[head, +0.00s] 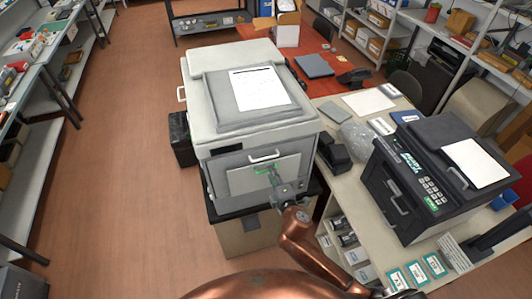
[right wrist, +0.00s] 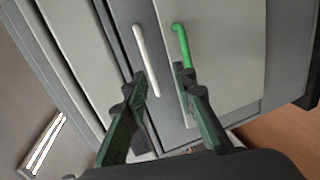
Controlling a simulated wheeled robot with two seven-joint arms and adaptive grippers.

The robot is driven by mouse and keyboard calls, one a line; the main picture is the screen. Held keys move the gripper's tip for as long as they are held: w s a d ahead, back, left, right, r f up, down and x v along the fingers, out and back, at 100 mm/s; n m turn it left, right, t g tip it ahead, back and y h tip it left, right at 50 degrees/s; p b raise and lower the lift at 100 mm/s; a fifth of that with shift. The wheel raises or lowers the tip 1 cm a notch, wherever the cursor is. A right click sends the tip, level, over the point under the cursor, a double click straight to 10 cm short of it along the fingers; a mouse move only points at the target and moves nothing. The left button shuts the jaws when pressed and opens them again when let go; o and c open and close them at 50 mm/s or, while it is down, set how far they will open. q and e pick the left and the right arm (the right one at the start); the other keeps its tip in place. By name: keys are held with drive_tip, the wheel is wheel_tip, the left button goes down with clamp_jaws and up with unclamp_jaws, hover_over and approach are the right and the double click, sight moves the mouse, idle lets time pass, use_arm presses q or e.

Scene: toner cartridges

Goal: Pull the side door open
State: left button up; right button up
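A large pale grey copier (head: 230,143) stands in the middle of the head view. A white handle (head: 181,93) sticks out from its left side; any side door there is mostly hidden. Its front has a grey panel with a white bar handle (head: 264,155) and a lighter panel with a green handle (head: 262,168). My right gripper (head: 276,179) is in front of this front face. In the right wrist view its fingers (right wrist: 161,76) are apart with nothing between them, near the white bar handle (right wrist: 145,58) and the green handle (right wrist: 182,44). My left gripper is not in view.
A black printer (head: 425,185) stands on the pale counter to the right. A dark bin (head: 181,140) is on the floor left of the copier. Shelves (head: 40,150) line the far left, with open floor (head: 125,150) between them and the copier.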

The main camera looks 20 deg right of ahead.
drive_tip(key=r, duration=0.2)
drive_tip(key=p, duration=0.1)
hover_over(263, 168)
drive_tip(key=v, duration=0.2)
wheel_tip(263, 168, down, 2)
drive_tip(key=shift+d+f, duration=0.15)
drive_tip(key=shift+d, duration=0.2)
clamp_jaws()
